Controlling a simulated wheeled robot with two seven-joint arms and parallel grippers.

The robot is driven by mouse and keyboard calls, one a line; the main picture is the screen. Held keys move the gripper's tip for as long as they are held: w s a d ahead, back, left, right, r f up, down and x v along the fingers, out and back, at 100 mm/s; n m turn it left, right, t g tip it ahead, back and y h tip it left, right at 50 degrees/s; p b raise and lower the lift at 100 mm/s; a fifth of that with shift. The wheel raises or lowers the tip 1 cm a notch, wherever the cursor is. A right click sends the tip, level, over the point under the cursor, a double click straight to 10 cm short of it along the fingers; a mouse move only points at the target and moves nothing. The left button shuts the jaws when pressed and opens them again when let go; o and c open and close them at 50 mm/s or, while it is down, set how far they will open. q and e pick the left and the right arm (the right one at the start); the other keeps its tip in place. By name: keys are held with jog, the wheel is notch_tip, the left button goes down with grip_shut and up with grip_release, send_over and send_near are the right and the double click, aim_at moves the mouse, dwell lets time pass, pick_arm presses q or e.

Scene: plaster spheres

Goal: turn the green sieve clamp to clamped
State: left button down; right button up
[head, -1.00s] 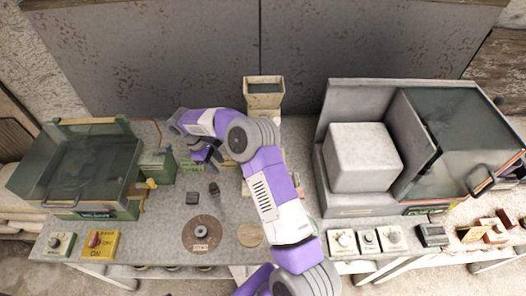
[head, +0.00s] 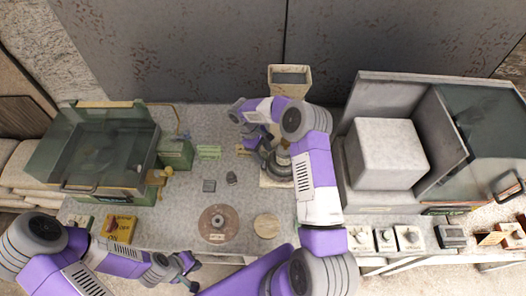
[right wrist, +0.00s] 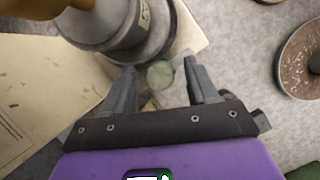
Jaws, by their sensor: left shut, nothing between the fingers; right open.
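The round grey sieve stack (head: 279,166) stands on a pale base plate behind my right arm, partly hidden. It is close in the right wrist view (right wrist: 122,38). A small round green piece, seemingly the green sieve clamp (right wrist: 160,74), sits beside its foot, between the fingertips of my right gripper (right wrist: 160,82) in the picture. That gripper is open; contact cannot be told. In the head view the right gripper (head: 265,142) is just left of the stack, partly hidden by its arm. My left gripper (head: 187,272) is shut and empty at the bench's front edge.
A green glass-lidded box (head: 100,150) stands left, a grey cabinet with a white block (head: 388,153) right. A rust-brown disc (head: 218,224) and a wooden disc (head: 266,227) lie in front. A yellow switch box (head: 119,229) is near my left arm.

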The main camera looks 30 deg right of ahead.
jog(key=c, duration=1)
jog(key=shift+c, duration=0.2)
jog(key=shift+n, duration=0.3)
jog(key=n+t+h+b, duration=0.1)
jog(key=n+b, duration=0.1)
jog(key=n, duration=0.1)
jog(key=shift+n, duration=0.3)
jog(key=n+t+b, duration=0.1)
jog(key=n, duration=0.1)
jog(key=n+t+h, duration=0.1)
jog(key=n, duration=0.1)
jog(key=shift+s+a+n+b, duration=0.1)
jog(key=shift+n+b, duration=0.2)
jog(key=shift+b, duration=0.05)
jog(key=n+t+b, duration=0.1)
jog(key=n, duration=0.3)
jog(key=shift+t, duration=0.4)
jog(key=n, duration=0.2)
jog(key=n+t, duration=0.1)
jog(key=n, duration=0.2)
jog(key=shift+s+t+y, duration=0.1)
jog(key=shift+t+y, duration=0.2)
jog(key=shift+y, duration=0.1)
